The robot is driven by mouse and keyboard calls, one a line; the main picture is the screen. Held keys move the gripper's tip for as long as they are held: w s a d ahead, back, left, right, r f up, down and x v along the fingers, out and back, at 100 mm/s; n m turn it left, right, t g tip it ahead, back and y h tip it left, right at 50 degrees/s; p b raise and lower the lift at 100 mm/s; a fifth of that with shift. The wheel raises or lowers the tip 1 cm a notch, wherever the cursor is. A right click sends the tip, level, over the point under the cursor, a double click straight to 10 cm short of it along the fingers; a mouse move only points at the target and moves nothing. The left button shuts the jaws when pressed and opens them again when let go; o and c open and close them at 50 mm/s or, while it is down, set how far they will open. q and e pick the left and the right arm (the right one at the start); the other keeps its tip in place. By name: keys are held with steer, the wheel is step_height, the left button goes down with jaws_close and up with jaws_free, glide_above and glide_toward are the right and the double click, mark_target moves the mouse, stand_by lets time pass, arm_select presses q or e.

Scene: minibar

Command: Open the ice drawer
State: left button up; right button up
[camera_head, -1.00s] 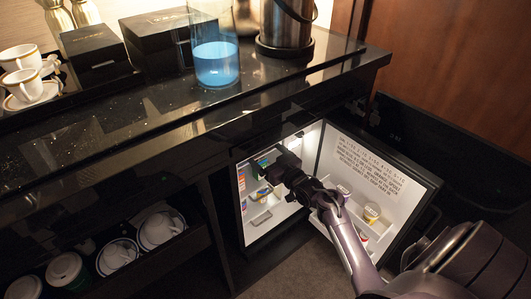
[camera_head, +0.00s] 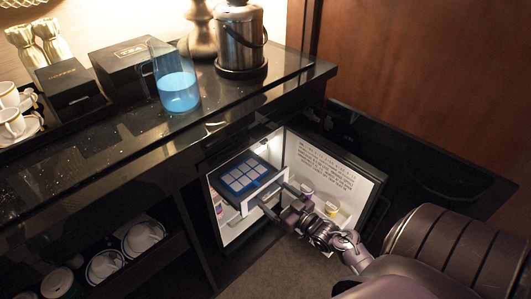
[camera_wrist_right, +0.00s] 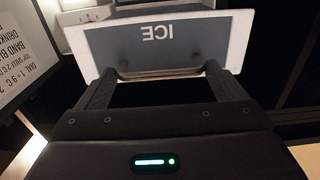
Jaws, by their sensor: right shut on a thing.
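The ice drawer (camera_head: 262,191) is pulled out of the open minibar fridge (camera_head: 226,222). Its blue inside and pale ice cubes (camera_head: 243,176) show from above. In the right wrist view its front panel (camera_wrist_right: 120,45) reads "ICE" upside down, with a pale handle along the edge nearest the gripper. My right gripper (camera_head: 278,199) is at the drawer's front, shut on the handle, with one finger at each side in the wrist view (camera_wrist_right: 158,82). The fingers partly hide the handle's ends. My left gripper is not in view.
The fridge door (camera_head: 325,165) stands open to the right, with small items on its shelves. The dark counter (camera_head: 120,140) above holds a jug of blue liquid (camera_head: 178,92), an ice bucket (camera_head: 240,40), boxes and cups. Carpet lies below.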

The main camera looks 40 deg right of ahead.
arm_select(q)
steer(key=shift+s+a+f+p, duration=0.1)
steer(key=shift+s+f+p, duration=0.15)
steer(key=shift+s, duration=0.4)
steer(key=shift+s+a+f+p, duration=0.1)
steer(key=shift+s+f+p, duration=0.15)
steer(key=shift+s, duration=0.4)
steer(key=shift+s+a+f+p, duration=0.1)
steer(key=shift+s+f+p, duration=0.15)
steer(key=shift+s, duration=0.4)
arm_select(e)
steer(key=shift+s+d, duration=0.2)
steer(key=shift+s, duration=2.4)
steer(key=o, duration=1.1)
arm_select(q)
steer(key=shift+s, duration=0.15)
arm_select(e)
steer(key=s, duration=0.7)
steer(key=shift+s+d, duration=0.3)
steer(key=shift+s, duration=0.1)
